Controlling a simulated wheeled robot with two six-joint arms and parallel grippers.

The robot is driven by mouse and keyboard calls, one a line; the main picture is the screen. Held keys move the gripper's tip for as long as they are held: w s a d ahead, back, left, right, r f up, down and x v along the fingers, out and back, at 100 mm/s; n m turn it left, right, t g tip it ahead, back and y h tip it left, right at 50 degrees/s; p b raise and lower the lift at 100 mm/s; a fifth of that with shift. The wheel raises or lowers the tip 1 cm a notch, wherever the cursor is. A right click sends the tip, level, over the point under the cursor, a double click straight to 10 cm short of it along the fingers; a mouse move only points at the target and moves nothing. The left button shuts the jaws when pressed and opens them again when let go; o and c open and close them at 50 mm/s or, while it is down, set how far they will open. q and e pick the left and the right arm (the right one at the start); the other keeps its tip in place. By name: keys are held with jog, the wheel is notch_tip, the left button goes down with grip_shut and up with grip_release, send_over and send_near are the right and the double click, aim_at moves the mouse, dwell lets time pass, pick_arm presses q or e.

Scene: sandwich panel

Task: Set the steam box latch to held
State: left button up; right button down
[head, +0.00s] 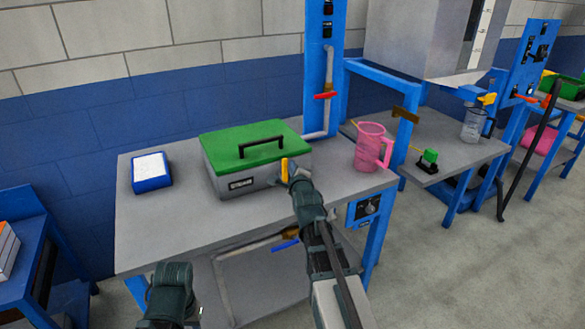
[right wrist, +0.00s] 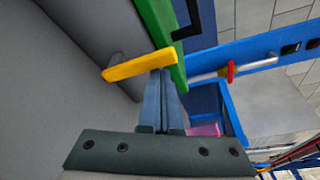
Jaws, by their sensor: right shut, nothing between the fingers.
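The steam box (head: 222,181) is a grey box with a green lid (head: 225,143) and a black handle, standing on the grey bench. The lid is down. Its latch (head: 284,170) is a yellow lever at the box's front right, standing about upright in the head view. In the right wrist view the latch (right wrist: 140,65) is a yellow bar against the grey wall. My right gripper (head: 290,175) is at the latch, shut and empty. Its fingertips (right wrist: 160,75) lie right by the bar; I cannot tell whether they touch. Only a dark part of my left arm shows; its gripper is not seen.
A pink jug (head: 369,146) stands on the bench right of the box. A blue tray (head: 151,172) with a white top lies to the left. A blue post with a pipe and red valve handle (head: 326,95) rises behind. The bench front left is clear.

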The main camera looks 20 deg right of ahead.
pick_arm(q)
jog(key=shift+a+r, duration=0.1)
jog(key=shift+a, duration=0.1)
pick_arm(e)
jog(key=shift+a, duration=0.3)
dwell(0.3)
pick_arm(q)
jog(key=shift+s+a, duration=0.35)
jog(key=shift+a, duration=0.35)
pick_arm(e)
jog(key=f+v, duration=0.1)
jog(key=v, duration=0.8)
jog(key=shift+s+a+f, duration=0.2)
jog(key=shift+s, duration=0.3)
